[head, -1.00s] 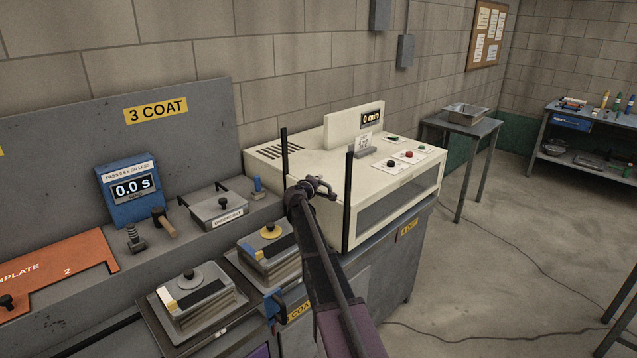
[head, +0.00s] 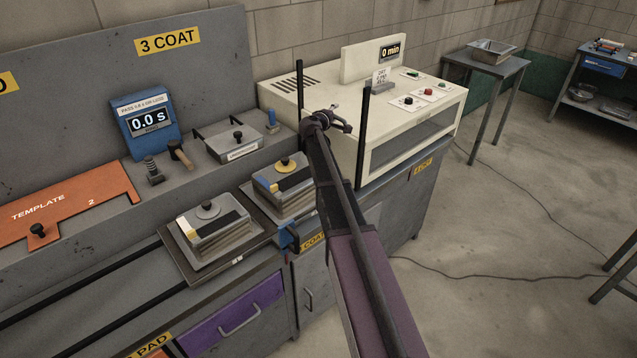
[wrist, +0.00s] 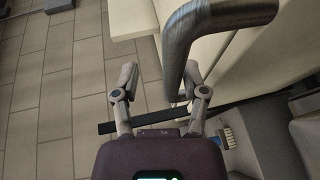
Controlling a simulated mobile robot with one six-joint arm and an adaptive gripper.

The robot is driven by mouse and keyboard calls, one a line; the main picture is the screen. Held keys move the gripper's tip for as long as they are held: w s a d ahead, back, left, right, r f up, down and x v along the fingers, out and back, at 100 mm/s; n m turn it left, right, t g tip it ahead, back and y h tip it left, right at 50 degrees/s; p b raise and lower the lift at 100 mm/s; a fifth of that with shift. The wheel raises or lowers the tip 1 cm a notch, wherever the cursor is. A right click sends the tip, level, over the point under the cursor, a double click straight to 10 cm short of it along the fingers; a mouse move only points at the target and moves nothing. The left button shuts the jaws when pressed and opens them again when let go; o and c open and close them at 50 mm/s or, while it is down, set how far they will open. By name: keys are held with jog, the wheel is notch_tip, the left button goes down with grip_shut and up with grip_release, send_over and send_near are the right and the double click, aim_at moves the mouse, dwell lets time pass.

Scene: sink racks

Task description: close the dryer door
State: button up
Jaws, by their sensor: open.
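The dryer (head: 325,88) is a cream box with a "0 min" display, standing on the grey bench right of the middle in the head view. Two black upright rods rise at its left end, one being the near rod (head: 362,135). My gripper (head: 341,117) is between these rods, in front of that end. In the wrist view my gripper (wrist: 158,85) is open. A bent grey metal bar (wrist: 180,50), like a handle, comes down from the top and overlaps the right finger. Contact cannot be told. I cannot make out the door's edges behind my arm.
A table with a metal pan (head: 492,51) stands right of the dryer. The floor there has cables but is mostly clear.

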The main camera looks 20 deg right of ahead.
jog(key=shift+r+p, duration=8.35)
jog(key=shift+r, duration=0.25)
jog(key=p+v, duration=0.2)
jog(key=v, duration=1.2)
jog(key=s+a+f+m+g+y+b, duration=0.2)
jog(key=s+f+b, duration=0.6)
jog(key=f, duration=0.6)
jog(key=s+a+f+m+g+y+b, duration=0.3)
jog(key=s+f+b, duration=0.4)
jog(key=s+f, duration=0.3)
jog(key=shift+s+a+f+m+g+y+b, duration=0.35)
jog(key=shift+a+f+m+g, duration=0.5)
jog(key=shift+f, duration=1.2)
jog(key=shift+w, duration=0.15)
jog(key=w+d+r+n+t+h+p, duration=0.2)
jog(key=w+r+p, duration=0.5)
jog(key=r, duration=0.6)
jog(key=w+d+r+n+t+h+p, duration=0.3)
jog(key=w+r+p, duration=0.4)
jog(key=w+r, duration=0.4)
notch_tip(320, 180, up, 3)
jog(key=shift+w+d+f+n+t+h+p, duration=0.2)
jog(key=shift+w+d+n+t+h+p, duration=0.15)
jog(key=shift+d+n+t, duration=0.55)
